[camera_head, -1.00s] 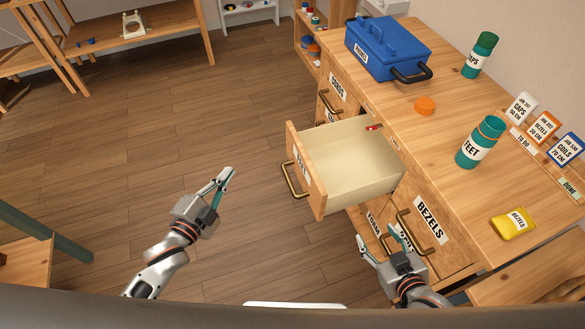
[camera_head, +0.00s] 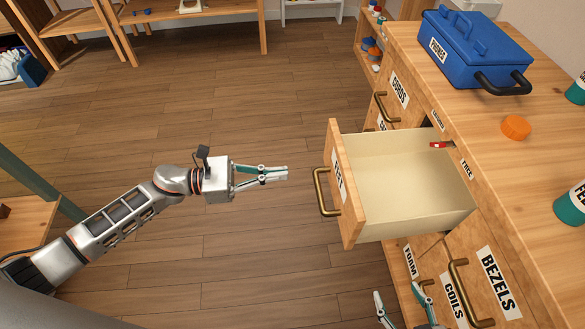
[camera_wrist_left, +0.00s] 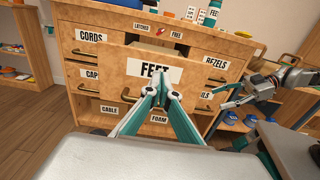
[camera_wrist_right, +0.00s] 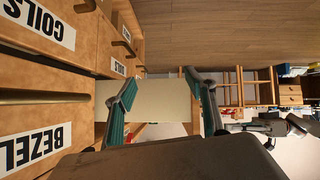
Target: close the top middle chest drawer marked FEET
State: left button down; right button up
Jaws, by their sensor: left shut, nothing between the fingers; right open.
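The top middle drawer marked FEET (camera_head: 344,190) is pulled well out of the chest and looks empty inside. Its front faces left in the head view, with a brass handle (camera_head: 322,192). In the left wrist view its FEET label (camera_wrist_left: 155,71) is straight ahead, partly behind my fingers. My left gripper (camera_head: 286,174) is shut and empty, a short gap in front of the drawer front, near handle height. My right gripper (camera_head: 405,308) is open and empty, low beside the chest near the COILS drawer; in the right wrist view it also shows (camera_wrist_right: 160,85).
On top are a blue box (camera_head: 475,50), an orange disc (camera_head: 516,127) and a teal bottle (camera_head: 572,205). A red piece (camera_head: 437,145) sits by the drawer opening. The floor left of the drawer is clear.

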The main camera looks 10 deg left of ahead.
pick_arm(q)
send_near(342, 167)
jog(key=x, duration=0.5)
jog(key=shift+w+d+f+p, duration=0.1)
jog(key=shift+d+p, duration=0.05)
jog(key=shift+p, duration=0.25)
jog(key=shift+w+d, duration=0.2)
jog(key=shift+d, duration=0.4)
jog(key=shift+d+f, duration=0.1)
pick_arm(e)
jog(key=shift+s+d, duration=0.1)
jog(key=shift+d, duration=0.05)
pick_arm(q)
jog(key=shift+d, duration=0.1)
pick_arm(e)
jog(key=shift+f, duration=0.15)
